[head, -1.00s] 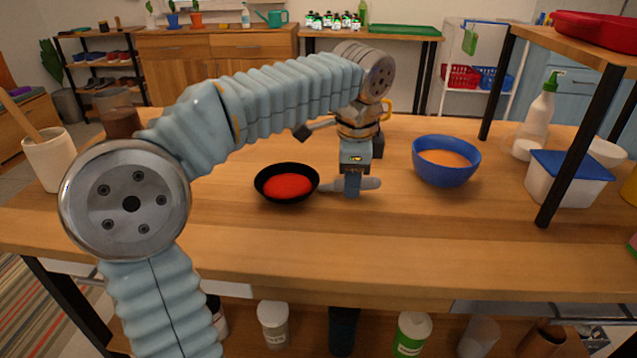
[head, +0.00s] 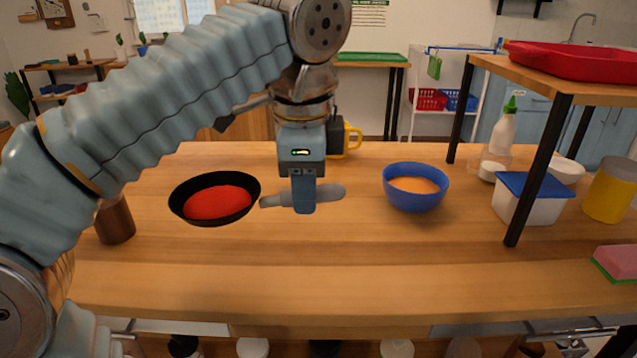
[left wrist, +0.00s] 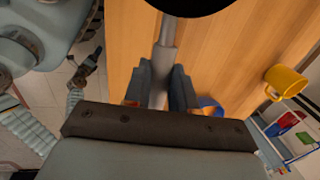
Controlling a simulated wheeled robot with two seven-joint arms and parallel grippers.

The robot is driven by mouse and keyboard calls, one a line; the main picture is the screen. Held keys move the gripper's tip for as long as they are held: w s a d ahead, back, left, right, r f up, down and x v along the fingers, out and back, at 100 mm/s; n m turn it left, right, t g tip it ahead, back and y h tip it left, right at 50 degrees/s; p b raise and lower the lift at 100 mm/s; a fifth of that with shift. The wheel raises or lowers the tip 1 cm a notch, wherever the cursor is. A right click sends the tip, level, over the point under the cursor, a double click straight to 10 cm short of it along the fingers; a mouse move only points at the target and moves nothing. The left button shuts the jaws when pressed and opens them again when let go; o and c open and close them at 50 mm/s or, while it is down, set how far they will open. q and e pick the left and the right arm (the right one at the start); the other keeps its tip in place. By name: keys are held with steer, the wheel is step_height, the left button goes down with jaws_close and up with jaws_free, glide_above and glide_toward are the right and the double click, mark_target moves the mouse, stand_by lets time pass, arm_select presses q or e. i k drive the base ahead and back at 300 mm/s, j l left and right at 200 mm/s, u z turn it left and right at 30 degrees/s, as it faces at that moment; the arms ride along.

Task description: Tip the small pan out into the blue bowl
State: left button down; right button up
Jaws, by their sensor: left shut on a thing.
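The small black pan (head: 190,212) holds red contents and sits level, left of centre in the head view, seemingly raised above the table. My left gripper (head: 303,205) is shut on its grey handle (head: 330,192). In the left wrist view the handle (left wrist: 164,60) runs between the fingers, and only a dark edge of the pan (left wrist: 195,4) shows at the top. The blue bowl (head: 414,201) stands upright on the table, right of the gripper, with orange contents. My right gripper (left wrist: 93,60) seems to show small and dark in the left wrist view; its jaws are unclear.
A yellow mug (head: 353,137) stands behind the left gripper. Right of the bowl are a shelf post (head: 538,155), a blue-lidded container (head: 530,205) and a white bottle (head: 503,134). A brown cup (head: 115,222) stands at left.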

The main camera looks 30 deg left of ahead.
mark_target(412, 187)
steer(key=k, duration=1)
